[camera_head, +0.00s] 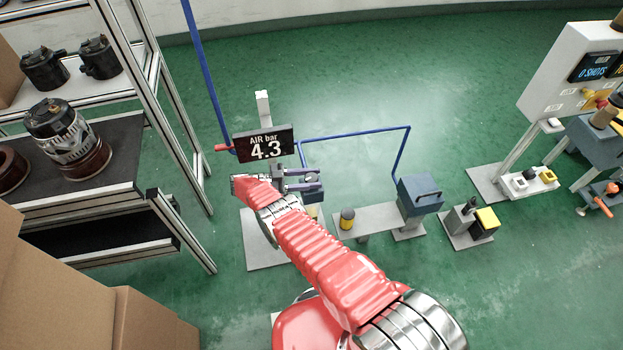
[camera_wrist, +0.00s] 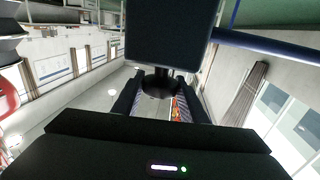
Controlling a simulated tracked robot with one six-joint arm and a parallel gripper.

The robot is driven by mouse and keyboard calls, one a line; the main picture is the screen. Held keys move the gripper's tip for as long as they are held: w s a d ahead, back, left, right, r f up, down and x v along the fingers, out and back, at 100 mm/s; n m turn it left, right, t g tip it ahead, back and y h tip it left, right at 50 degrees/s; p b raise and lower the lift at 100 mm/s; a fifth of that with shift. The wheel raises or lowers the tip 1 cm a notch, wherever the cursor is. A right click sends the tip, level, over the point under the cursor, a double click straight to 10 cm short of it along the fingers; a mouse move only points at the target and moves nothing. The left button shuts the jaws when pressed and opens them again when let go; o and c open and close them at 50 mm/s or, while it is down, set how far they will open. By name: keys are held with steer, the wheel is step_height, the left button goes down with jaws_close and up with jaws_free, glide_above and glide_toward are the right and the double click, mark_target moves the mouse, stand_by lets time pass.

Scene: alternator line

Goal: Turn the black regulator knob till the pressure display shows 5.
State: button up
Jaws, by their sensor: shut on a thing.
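The pressure display (camera_head: 265,145) reads "AIR bar 4.3" in the head view, on a dark panel fixed to a light post. My gripper (camera_head: 303,180) is just below and right of the display, at the end of my red arm. The black regulator knob (camera_wrist: 158,83) shows in the wrist view below a large dark block. My gripper's two fingers (camera_wrist: 160,100) stand on either side of the knob and are shut on it. In the head view the knob is mostly hidden by the gripper, and I cannot tell its mark or angle.
A blue pipe (camera_head: 355,132) runs right from the display post to a blue box (camera_head: 420,195) on a low bench. A shelf rack (camera_head: 130,150) with alternators stands at left, cardboard boxes (camera_head: 150,320) in front. A white control panel (camera_head: 565,75) stands at right.

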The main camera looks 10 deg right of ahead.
steer(key=shift+d, duration=0.1)
steer(key=o, duration=1.1)
steer(key=shift+c, duration=0.2)
steer(key=shift+n+t+y, duration=0.2)
steer(key=shift+n+t, duration=1.15)
steer(key=shift+t, duration=0.75)
steer(key=shift+n+t+y, duration=0.2)
steer(key=shift+n+t, duration=1.15)
steer(key=shift+t, duration=0.75)
steer(key=shift+n+t, duration=0.4)
steer(key=shift+t, duration=0.2)
steer(key=shift+n+t+y, duration=2.8)
steer(key=shift+t, duration=0.7)
steer(key=shift+n+t+y, duration=1.4)
steer(key=shift+n+y, duration=0.4)
steer(key=shift+y, duration=1)
steer(key=shift+n+t+y, duration=0.6)
steer(key=shift+n+y, duration=1.3)
steer(key=shift+y, duration=0.7)
